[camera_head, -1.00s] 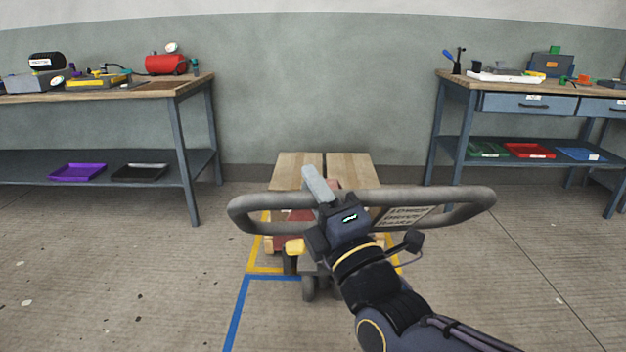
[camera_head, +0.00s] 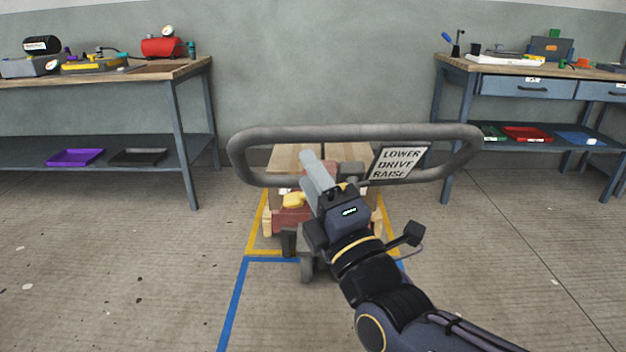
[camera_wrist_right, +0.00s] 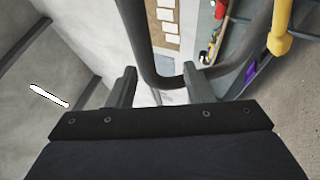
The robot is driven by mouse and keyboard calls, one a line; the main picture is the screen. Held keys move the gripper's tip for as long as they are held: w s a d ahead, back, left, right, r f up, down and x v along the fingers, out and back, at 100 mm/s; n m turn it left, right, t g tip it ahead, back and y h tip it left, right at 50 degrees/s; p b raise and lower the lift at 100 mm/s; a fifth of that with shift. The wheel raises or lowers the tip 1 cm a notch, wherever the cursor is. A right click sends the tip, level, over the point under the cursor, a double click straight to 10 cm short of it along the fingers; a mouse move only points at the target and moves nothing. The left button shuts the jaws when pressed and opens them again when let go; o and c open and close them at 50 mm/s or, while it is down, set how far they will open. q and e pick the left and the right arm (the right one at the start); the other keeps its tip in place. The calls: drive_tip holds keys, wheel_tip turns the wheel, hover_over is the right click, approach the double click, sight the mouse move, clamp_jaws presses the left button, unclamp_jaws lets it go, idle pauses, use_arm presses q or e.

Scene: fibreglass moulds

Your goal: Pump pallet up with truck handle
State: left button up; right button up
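The truck handle is a grey loop (camera_head: 245,137) with a "LOWER DRIVE RAISE" sign (camera_head: 401,162), above a red pallet truck (camera_head: 291,220). A wooden pallet (camera_head: 285,160) stands beyond it. My right gripper (camera_head: 317,170) is at the lower bar of the loop, left of the sign. The right wrist view shows its fingers (camera_wrist_right: 158,80) well apart, with the handle bar (camera_wrist_right: 143,40) curving down between and past them. I see no firm clamp on the bar; contact cannot be told. My left gripper is out of view.
A workbench with tools (camera_head: 150,75) stands at the left, another (camera_head: 452,62) at the right. Yellow floor tape (camera_head: 259,225) borders the pallet area, blue tape (camera_head: 236,295) runs in front. The floor on both sides is clear.

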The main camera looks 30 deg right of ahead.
drive_tip(key=p+v, duration=0.1)
drive_tip(key=v, duration=0.6)
drive_tip(key=shift+s+f, duration=0.25)
drive_tip(key=shift+s, duration=0.1)
idle(0.4)
